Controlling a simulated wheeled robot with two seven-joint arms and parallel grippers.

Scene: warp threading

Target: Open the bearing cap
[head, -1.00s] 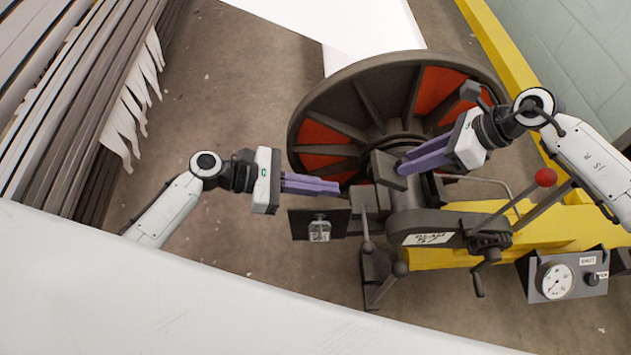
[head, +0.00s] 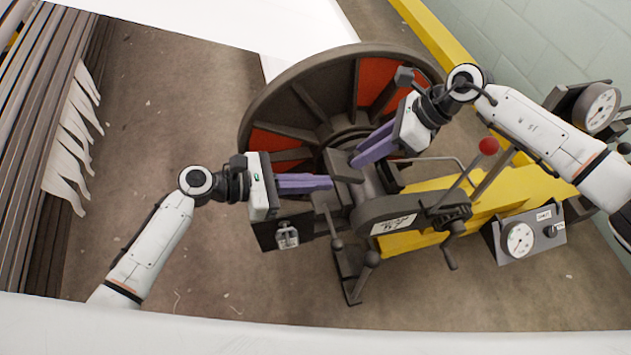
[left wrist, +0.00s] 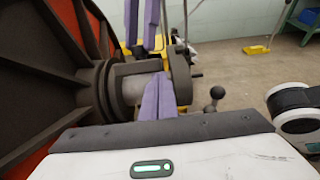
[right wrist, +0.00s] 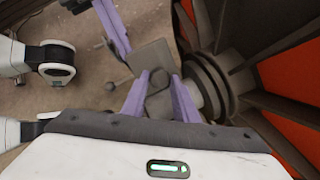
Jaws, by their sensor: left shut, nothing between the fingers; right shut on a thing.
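The bearing cap (head: 342,166) shows as a grey flat plate at the hub of the big reel; in the right wrist view its plate (right wrist: 150,56) is beside the shaft. My right gripper (head: 355,160) reaches it from the upper right, with its purple fingers shut on the cap; the fingers also show in the right wrist view (right wrist: 157,80). They partly hide the cap, and I cannot tell how far it is tilted. My left gripper (head: 330,182) is shut and empty, its fingertips just left of and below the cap plate; they also show in the left wrist view (left wrist: 158,82).
The large reel (head: 262,115) with red panels stands behind both grippers. White sheet covers the front edge.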

